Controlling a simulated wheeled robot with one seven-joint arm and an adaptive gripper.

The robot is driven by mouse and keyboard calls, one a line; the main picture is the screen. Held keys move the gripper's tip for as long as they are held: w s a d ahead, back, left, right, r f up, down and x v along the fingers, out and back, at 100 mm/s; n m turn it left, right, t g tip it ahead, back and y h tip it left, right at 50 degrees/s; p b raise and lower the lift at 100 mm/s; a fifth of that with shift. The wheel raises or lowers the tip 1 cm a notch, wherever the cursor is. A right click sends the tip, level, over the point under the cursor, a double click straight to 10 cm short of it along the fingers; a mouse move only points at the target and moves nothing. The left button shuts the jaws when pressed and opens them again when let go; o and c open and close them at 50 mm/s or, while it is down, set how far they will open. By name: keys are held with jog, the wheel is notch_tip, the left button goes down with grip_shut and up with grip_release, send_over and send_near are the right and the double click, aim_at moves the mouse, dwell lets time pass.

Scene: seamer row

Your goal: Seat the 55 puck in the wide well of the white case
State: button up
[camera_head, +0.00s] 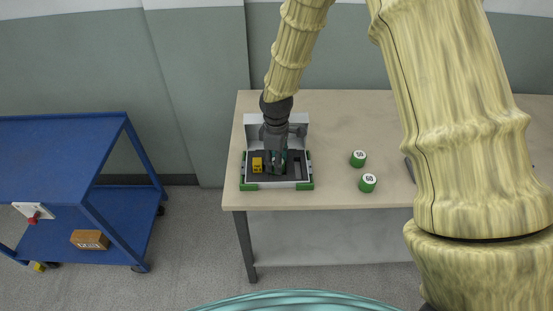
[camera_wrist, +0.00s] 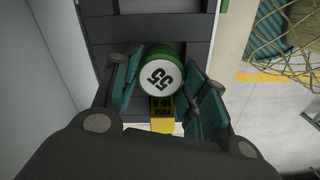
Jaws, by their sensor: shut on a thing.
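The green 55 puck (camera_wrist: 160,77), with a white top marked 55, is between the teal fingers of my gripper (camera_wrist: 162,90) in the wrist view. The gripper is shut on it. In the head view my gripper (camera_head: 276,164) points down over the middle of the open white case (camera_head: 277,187), and hides most of the puck. The case has a dark insert (camera_wrist: 145,29), green corners and a raised lid. A yellow block (camera_head: 257,164) sits in the left part of the insert. Whether the puck is down in a well or above it, I cannot tell.
Two green pucks with white tops, a rear one (camera_head: 358,158) and a front one (camera_head: 368,182), stand on the table (camera_head: 335,120) right of the case. A blue cart (camera_head: 62,150) stands left of the table, with a brown box (camera_head: 90,240) on its lower shelf.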

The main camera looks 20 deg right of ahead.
jog(key=shift+f, duration=0.3)
jog(key=o, duration=0.8)
jog(key=shift+f, duration=0.15)
jog(key=shift+c, duration=0.2)
notch_tip(320, 180, up, 12)
jog(key=b, duration=0.3)
dwell(0.4)
